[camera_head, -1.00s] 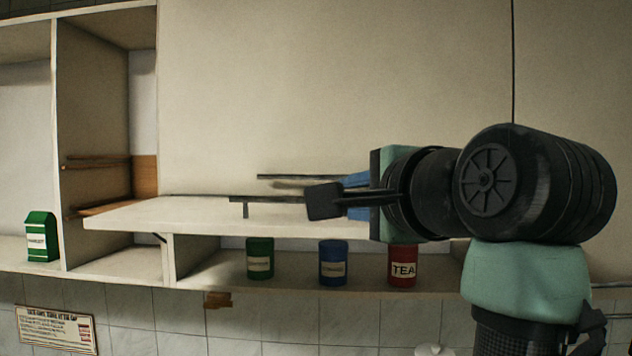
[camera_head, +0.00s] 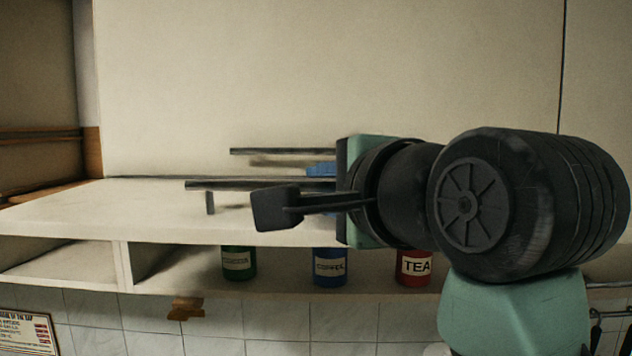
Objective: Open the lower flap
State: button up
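The lower flap (camera_head: 90,213) is a pale panel swung up to about level, its outer face upward. Its dark bar handle (camera_head: 225,186) stands on that face on short posts. Below the flap, the lower compartment is exposed. My gripper (camera_head: 318,170) is above the flap at the right end of the handle. Its blue finger parts are mostly hidden behind my dark bracket and wrist, so I cannot tell whether they touch the handle or how far apart they are.
A closed upper panel (camera_head: 330,75) with its own dark bar handle (camera_head: 280,152) is behind my gripper. A green canister (camera_head: 238,264), a blue coffee canister (camera_head: 330,268) and a red tea canister (camera_head: 415,267) stand on the shelf below. An open brown-lined compartment (camera_head: 40,160) is at left.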

jog(key=shift+s+r, duration=0.15)
jog(key=shift+s, duration=0.15)
grip_shut()
dwell(1.3)
